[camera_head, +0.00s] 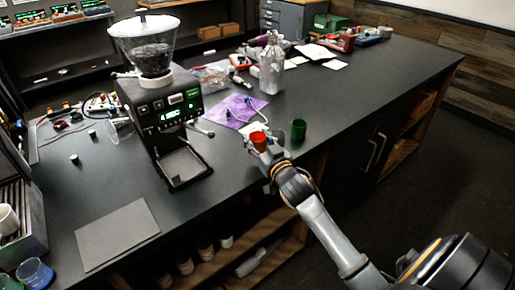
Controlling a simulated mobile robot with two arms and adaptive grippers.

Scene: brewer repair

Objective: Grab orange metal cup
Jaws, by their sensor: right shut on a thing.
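I cannot tell whether the cup is touching the counter. My right arm reaches in from the lower right. My left gripper is not in view.
A green cup (298,130) stands just right of the held cup. A purple cloth (238,113) lies behind it. A coffee grinder (165,115) stands to the left. A grey mat (117,235) lies at the front left. A silver bottle (271,70) stands farther back.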

